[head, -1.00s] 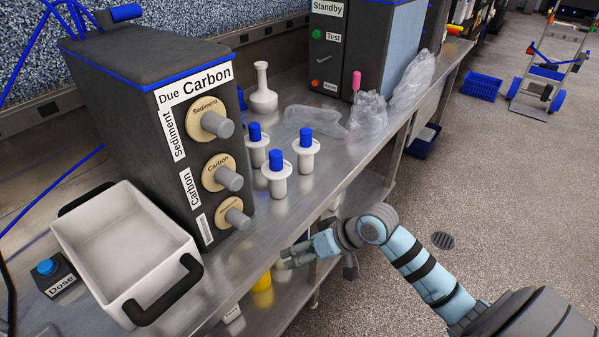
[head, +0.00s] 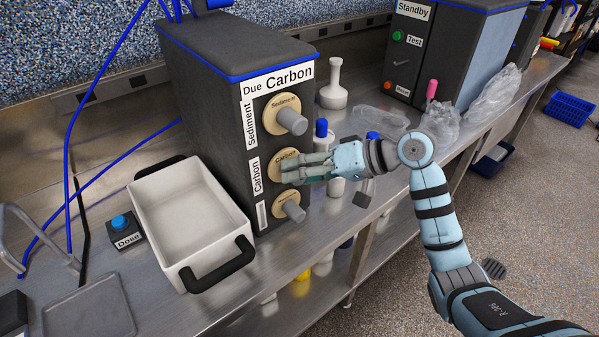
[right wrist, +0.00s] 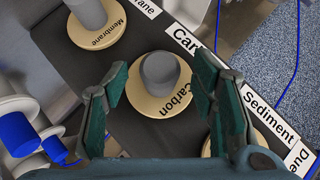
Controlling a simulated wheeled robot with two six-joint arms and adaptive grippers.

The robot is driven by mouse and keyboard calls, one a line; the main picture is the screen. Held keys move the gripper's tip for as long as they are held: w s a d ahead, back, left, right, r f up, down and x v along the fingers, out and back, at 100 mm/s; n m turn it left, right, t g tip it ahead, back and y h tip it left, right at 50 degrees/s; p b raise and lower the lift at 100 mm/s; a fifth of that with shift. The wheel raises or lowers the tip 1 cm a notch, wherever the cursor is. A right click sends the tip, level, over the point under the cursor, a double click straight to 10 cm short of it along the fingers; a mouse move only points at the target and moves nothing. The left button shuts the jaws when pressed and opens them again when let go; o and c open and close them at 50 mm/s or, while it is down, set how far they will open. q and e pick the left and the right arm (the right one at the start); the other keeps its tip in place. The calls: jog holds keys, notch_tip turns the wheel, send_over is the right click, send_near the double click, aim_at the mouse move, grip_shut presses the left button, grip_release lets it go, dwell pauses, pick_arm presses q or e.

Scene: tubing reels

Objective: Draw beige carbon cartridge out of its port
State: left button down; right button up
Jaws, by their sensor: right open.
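The beige carbon cartridge (right wrist: 158,88) sits in the middle port of the dark filter housing (head: 205,110). In the right wrist view it is a beige disc marked Carbon with a grey knob (right wrist: 159,72). In the head view my gripper partly covers the cartridge (head: 281,156). My right gripper (head: 292,170) is in front of it, open. In the right wrist view its two fingers (right wrist: 160,90) stand to either side of the knob, apart from it. My left gripper is not in view.
The Sediment cartridge (head: 279,112) is above and the Membrane cartridge (head: 282,205) below. A white tray with black handles (head: 190,215) stands to the left, beside a Dose button (head: 121,223). White blue-topped cartridges stand behind my gripper; a white flask (head: 334,88) is farther back.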

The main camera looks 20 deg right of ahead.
jog(key=shift+w+a+f, duration=0.15)
jog(key=shift+a+f, duration=0.15)
jog(key=shift+a, duration=0.25)
jog(key=shift+d, duration=0.1)
jog(key=shift+c, duration=0.7)
grip_shut()
